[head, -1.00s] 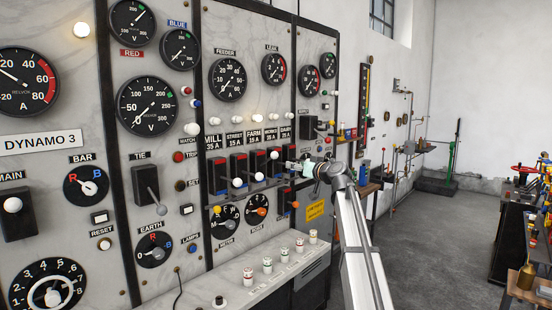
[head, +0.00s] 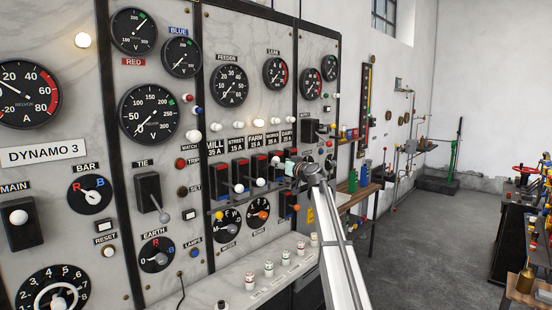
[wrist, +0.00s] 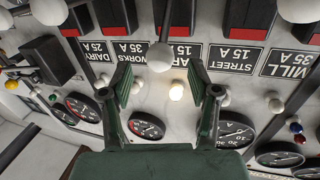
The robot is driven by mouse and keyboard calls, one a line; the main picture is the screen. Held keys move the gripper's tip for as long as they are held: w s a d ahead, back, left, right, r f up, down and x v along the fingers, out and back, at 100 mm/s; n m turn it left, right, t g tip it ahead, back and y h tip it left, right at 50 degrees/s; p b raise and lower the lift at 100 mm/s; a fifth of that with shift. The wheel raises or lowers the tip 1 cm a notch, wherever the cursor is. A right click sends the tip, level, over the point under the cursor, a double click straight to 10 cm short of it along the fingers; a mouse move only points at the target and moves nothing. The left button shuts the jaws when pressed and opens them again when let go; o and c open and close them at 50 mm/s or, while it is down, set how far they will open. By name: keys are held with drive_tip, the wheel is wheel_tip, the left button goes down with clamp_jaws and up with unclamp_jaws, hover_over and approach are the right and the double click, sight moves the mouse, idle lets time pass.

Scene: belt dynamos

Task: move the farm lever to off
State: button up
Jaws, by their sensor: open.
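The farm lever has a white knob (wrist: 160,57) on a dark stem and stands turned up toward its label in the upside-down wrist view. The FARM 15 A label (wrist: 180,55) is partly hidden behind the knob and a finger. My gripper (wrist: 160,80) is open, its green fingers on either side of the knob, with no clear contact. In the head view my gripper (head: 292,168) is at the row of feeder switches, just right of a raised white knob (head: 275,158). The lamp above the farm label (head: 256,138) is lit.
Neighbouring levers sit close on both sides, with the street knob (head: 261,182) and mill knob (head: 239,188) lower. Dials and lamps cover the marble panel above. A ledge with several small white-topped fittings (head: 269,268) runs below. Open floor (head: 425,245) lies to the right.

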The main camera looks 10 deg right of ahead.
sight(270, 165)
drive_tip(key=p+x, duration=0.1)
drive_tip(key=x, duration=0.4)
drive_tip(key=shift+d, duration=0.1)
drive_tip(key=shift+s, duration=0.1)
clamp_jaws()
